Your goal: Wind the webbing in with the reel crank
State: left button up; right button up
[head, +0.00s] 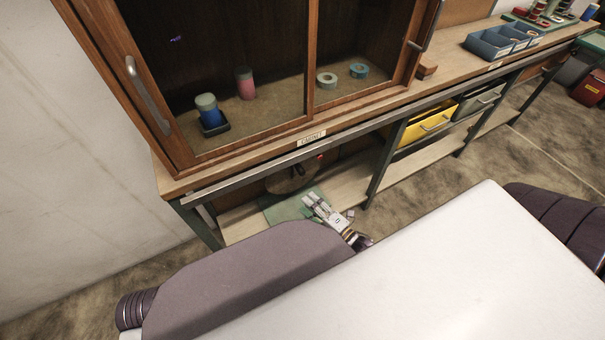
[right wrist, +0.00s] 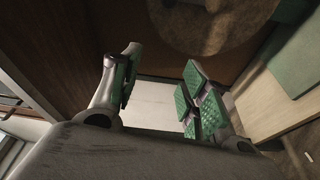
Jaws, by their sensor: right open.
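My right gripper (head: 315,205) is open and empty at the lower shelf under the bench, close to a round brown reel (head: 290,182). Its crank cannot be made out clearly; a small red part (head: 320,157) shows behind the reel. In the right wrist view the green-padded fingers (right wrist: 162,80) stand apart with nothing between them. The reel's round brown disc (right wrist: 205,22) fills the top of that view, beyond the fingertips. No webbing can be told apart. My left gripper is not in view.
A wooden cabinet (head: 150,100) with sliding doors stands on the bench, with cups and tape rolls inside. A bench leg (head: 377,165) stands right of the gripper. A yellow bin (head: 428,123) hangs further right.

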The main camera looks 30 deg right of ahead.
jog(key=d+m+h, duration=0.1)
jog(key=m, duration=0.5)
jog(key=d+m+h, duration=0.2)
jog(key=m, duration=0.3)
jog(key=d+m+h, duration=0.1)
jog(key=m+h, duration=0.1)
jog(key=m, duration=0.4)
jog(key=shift+w+d+m+t, duration=0.15)
jog(key=shift+w+m+t, duration=0.05)
jog(key=shift+m+t, duration=0.1)
jog(key=shift+w, duration=0.15)
